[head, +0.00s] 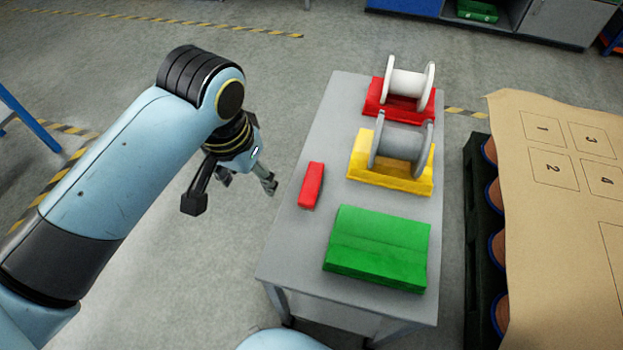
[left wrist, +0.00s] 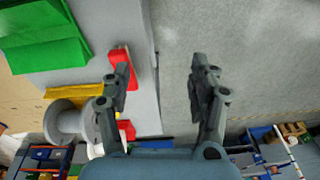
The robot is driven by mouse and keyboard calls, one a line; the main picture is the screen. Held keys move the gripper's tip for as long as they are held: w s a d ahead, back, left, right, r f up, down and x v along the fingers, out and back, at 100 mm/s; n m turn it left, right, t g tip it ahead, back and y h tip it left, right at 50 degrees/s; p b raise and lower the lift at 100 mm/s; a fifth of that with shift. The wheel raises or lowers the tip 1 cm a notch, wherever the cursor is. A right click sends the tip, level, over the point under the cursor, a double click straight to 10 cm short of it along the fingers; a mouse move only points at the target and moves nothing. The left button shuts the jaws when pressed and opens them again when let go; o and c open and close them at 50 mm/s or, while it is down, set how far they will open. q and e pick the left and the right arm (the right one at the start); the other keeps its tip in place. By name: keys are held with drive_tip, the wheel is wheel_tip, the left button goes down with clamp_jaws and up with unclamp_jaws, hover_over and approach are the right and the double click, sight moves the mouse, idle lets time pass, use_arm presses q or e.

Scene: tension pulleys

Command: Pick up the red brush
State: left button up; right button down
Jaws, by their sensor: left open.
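The red brush (head: 311,185) is a small red block lying near the left edge of the grey table (head: 290,245), left of the yellow and green blocks. In the left wrist view the red brush (left wrist: 120,65) shows beside the left finger, which partly covers it. My left gripper (head: 236,192) is open and empty, to the left of the table edge and the brush, apart from it. My right gripper is not in view.
A green block (head: 378,247), a yellow stand (head: 395,172) with a grey spool and a red stand (head: 375,98) with a white spool stand on the table. A brown numbered board (head: 560,215) lies to the right. Open floor is on the left.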

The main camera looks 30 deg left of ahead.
use_arm(q)
drive_tip(key=n+g, duration=0.2)
approach(311, 182)
drive_tip(key=shift+s+a+f+h, duration=0.1)
drive_tip(key=shift+s+a+h, duration=0.1)
drive_tip(key=shift+s+h, duration=0.15)
wheel_tip(311, 182, down, 5)
drive_tip(key=shift+w+r+b, duration=0.1)
drive_tip(key=shift+b, duration=0.5)
drive_tip(key=f+b, duration=0.1)
drive_tip(key=f, duration=0.5)
drive_tip(key=shift+w+a+b, duration=0.15)
drive_tip(key=shift+w+b, duration=0.05)
drive_tip(key=shift+b, duration=0.2)
clamp_jaws()
wheel_tip(311, 182, up, 10)
drive_tip(key=p, duration=0.3)
drive_tip(key=shift+r, duration=0.1)
